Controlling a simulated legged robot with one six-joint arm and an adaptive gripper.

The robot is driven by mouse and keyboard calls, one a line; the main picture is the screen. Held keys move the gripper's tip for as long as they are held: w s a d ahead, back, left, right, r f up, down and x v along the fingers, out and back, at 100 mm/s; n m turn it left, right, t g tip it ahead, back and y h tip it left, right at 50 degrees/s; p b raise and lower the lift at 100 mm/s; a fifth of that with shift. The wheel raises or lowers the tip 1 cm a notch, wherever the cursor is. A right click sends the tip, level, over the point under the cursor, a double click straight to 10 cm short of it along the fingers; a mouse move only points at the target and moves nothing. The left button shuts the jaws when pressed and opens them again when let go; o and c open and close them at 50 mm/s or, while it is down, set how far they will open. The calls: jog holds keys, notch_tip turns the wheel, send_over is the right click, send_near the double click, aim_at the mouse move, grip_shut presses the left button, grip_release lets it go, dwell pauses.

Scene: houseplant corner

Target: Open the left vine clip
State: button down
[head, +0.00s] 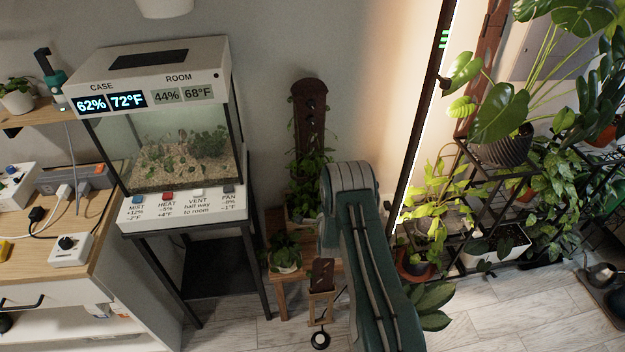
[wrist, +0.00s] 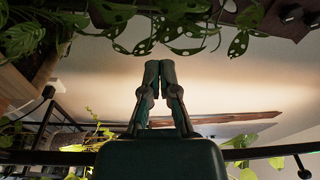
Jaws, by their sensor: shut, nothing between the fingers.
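A tall brown board (head: 307,95) stands against the wall in the head view, with small dark round parts on its upper half and a vine growing at its foot. In the wrist view a dark brown board (wrist: 268,20) runs along the top edge, with dark knob-like parts (wrist: 291,13) and holed leaves (wrist: 185,28) hanging by it. I cannot tell which part is the left vine clip, or its state. My gripper (wrist: 159,68) is shut and empty, with its fingertips together, apart from the leaves and board. In the head view my arm hides it.
A glass case (head: 180,150) on a dark stand is at the left, beside a wooden bench (head: 60,265). A small wooden stand (head: 290,290) with a potted plant is near the board's foot. A black rack (head: 475,165) of plants fills the right, beside a lit upright bar (head: 418,125).

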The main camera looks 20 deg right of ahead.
jog(key=x, duration=0.9)
jog(key=a, duration=0.2)
jog(key=a+f, duration=0.1)
jog(key=a, duration=0.1)
jog(key=shift+w, duration=0.15)
